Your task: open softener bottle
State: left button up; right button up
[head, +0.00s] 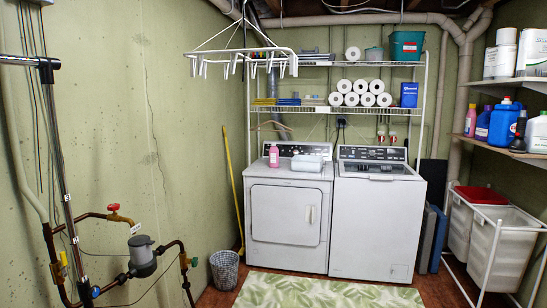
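A pink bottle (274,156) stands upright on top of the left white machine (287,205), near its left side. Its cap looks pale, but it is too small to tell whether it is on tight. Another pink bottle (470,121) stands on the right wall shelf, beside other bottles. I cannot read the labels, so I cannot tell which is the softener. Neither of my grippers shows in the head view.
A pale container (308,163) sits right of the pink bottle. A second white machine (376,225) adjoins on the right. A green leafy rug (320,293) lies in front. A wire bin (224,269), laundry hamper (495,240) and left-wall pipes (140,260) flank the floor space.

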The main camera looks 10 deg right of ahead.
aim_at(274, 152)
jog(key=i+l+z, duration=0.3)
jog(key=i, duration=0.25)
jog(key=i+l+z, duration=0.35)
jog(key=i, duration=0.2)
jog(key=i+j+z, duration=0.1)
jog(key=i+z, duration=0.2)
jog(key=i, duration=0.3)
jog(key=i+u, duration=0.1)
jog(key=i, duration=0.35)
jog(key=i+l+u, duration=0.15)
jog(key=i, duration=0.3)
jog(key=i+l+u, duration=0.1)
jog(key=i, duration=0.35)
jog(key=i+l+u, duration=0.1)
jog(key=i, duration=0.35)
